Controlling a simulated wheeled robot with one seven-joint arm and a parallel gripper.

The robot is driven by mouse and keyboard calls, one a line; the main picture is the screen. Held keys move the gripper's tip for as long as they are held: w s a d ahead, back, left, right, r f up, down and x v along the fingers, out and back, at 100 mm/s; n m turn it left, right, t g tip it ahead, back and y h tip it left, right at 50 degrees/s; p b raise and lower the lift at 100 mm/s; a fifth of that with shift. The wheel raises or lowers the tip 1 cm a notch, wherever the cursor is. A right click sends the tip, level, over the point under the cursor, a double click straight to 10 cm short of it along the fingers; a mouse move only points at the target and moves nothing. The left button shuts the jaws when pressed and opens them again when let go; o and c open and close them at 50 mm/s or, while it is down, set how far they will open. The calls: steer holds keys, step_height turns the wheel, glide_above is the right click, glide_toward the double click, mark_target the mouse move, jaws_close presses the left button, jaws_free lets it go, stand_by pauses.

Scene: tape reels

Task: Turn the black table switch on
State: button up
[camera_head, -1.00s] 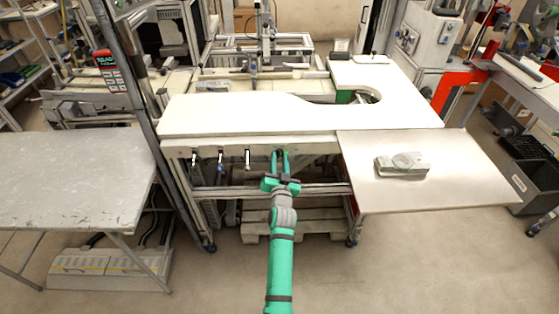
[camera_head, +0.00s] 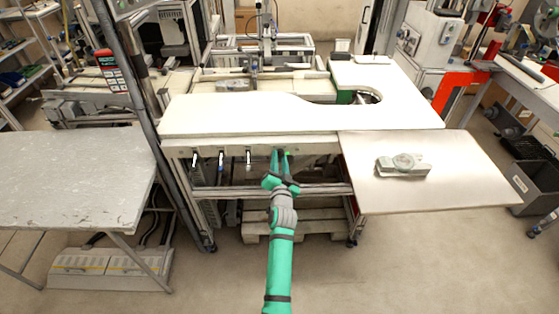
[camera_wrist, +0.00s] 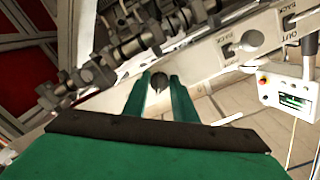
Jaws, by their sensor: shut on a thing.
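My gripper (camera_head: 281,156) is at the front rail of the white table (camera_head: 240,118), just below the tabletop edge. Most of the switch is hidden by the fingers in the head view. Its exact turn angle cannot be told.
Several small levers, one of them here (camera_head: 248,158), sit along the rail left of my gripper. A metal side table (camera_head: 455,175) with a grey device (camera_head: 403,165) adjoins at right. A grey table (camera_head: 70,180) stands at left. The floor in front is clear.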

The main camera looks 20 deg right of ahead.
steer(key=o, duration=1)
steer(key=v, duration=1)
steer(key=shift+s+a, duration=0.1)
steer(key=shift+s, duration=0.25)
